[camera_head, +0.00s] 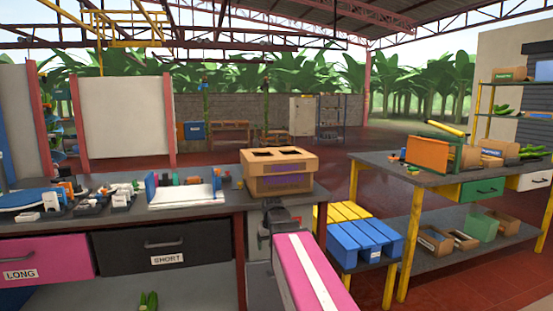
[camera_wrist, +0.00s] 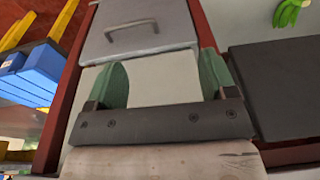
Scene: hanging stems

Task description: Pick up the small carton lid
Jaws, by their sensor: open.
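No separate small carton lid can be made out for sure in either view. A brown cardboard carton (camera_head: 279,185) with a purple mark stands on the right end of the left bench; its top has two dark openings. My gripper shows in the wrist view (camera_wrist: 163,85), with two green fingers wide apart. A plain pale surface shows between and behind the fingers; I cannot tell what it is or whether they touch it. In the head view my pink arm reaches forward below the carton, and the fingers cannot be made out.
The left bench (camera_head: 120,220) holds a white tray and small parts, above pink and black drawers. Blue and yellow crates (camera_head: 358,238) stand right of my arm. The right bench (camera_head: 400,176) carries boxes. A grey drawer (camera_wrist: 140,30) lies beyond my fingers.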

